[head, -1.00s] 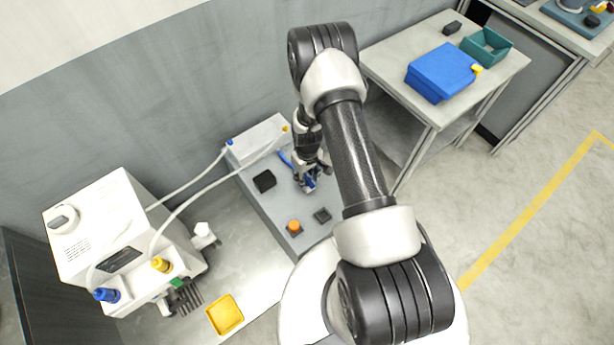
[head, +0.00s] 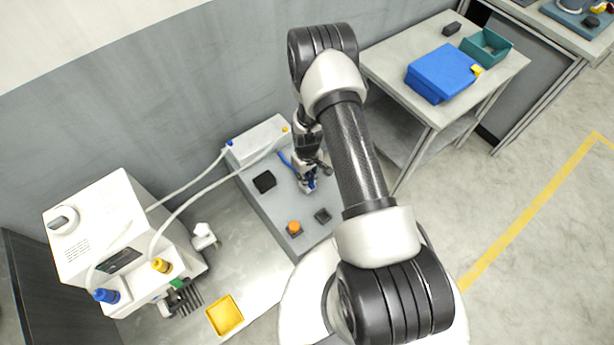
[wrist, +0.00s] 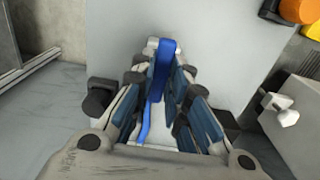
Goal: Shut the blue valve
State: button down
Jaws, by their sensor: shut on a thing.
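The blue valve shows in the wrist view as a blue lever (wrist: 165,58) standing between my finger pads. A thinner blue strip runs back from it toward my palm. My gripper (wrist: 164,82) is shut on this lever. In the head view my gripper (head: 308,187) points down at the grey bench top, and a bit of blue (head: 285,158) shows just to its upper left. My fingers and wrist hide most of the valve in the head view, so its exact angle cannot be told there.
An orange knob (head: 294,227) and a small dark block (head: 322,215) sit in front of my gripper on the bench. A black square (head: 264,181) lies to its left. A white box (head: 258,141) with hoses stands behind. A white machine (head: 125,235) is at left.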

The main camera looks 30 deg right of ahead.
jog(key=shift+m, duration=0.3)
jog(key=m+b, duration=0.1)
jog(key=m, duration=0.2)
jog(key=shift+m, duration=0.4)
jog(key=m+b, duration=0.1)
jog(key=m, duration=0.3)
jog(key=shift+m, duration=0.3)
jog(key=m+b, duration=0.1)
jog(key=m, duration=0.3)
jog(key=shift+m+b, duration=0.5)
jog(key=shift+m, duration=1.9)
jog(key=c, duration=1.6)
grip_release()
jog(key=shift+o, duration=0.2)
